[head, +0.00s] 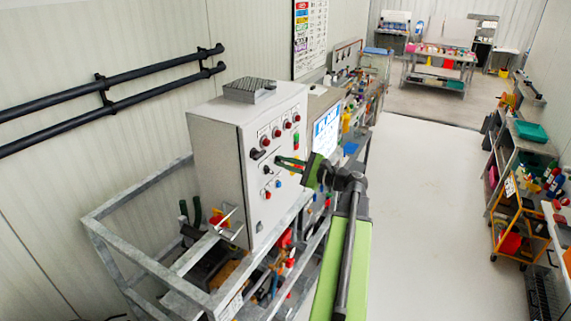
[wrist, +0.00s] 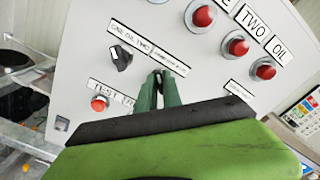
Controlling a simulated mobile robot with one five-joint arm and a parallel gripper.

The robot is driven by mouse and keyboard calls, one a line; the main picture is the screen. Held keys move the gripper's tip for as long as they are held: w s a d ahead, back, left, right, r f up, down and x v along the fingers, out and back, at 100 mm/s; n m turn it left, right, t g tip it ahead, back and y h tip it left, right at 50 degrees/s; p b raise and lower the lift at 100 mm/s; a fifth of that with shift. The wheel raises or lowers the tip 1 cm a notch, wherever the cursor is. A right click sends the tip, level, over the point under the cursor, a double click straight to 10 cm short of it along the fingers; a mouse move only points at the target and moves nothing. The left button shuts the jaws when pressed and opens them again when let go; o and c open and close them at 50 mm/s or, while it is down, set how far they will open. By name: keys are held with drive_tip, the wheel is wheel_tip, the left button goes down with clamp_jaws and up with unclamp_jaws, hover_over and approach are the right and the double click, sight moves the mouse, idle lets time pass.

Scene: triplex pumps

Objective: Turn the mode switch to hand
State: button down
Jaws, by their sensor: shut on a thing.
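The mode switch appears to be the small dark knob (wrist: 159,76) between my fingertips in the wrist view, mostly hidden by them. A white label sits just above it, its words too small to read. My gripper (wrist: 159,88) has its two green fingers shut on this knob, against the front of the grey control cabinet (wrist: 75,75). In the head view my gripper (head: 280,161) reaches from the right to the front of the cabinet (head: 217,150). Which way the switch points cannot be told.
A black knob (wrist: 120,57) labelled with ONE, OIL and TWO is left of my fingers. A red test button (wrist: 99,103) is below it. Red lamps (wrist: 203,16) run above. A metal frame (head: 140,262) surrounds the cabinet; the floor (head: 430,190) to the right is clear.

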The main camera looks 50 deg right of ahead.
drive_tip(key=c, duration=1.5)
unclamp_jaws()
drive_tip(key=v, duration=1.7)
drive_tip(key=shift+s, duration=0.25)
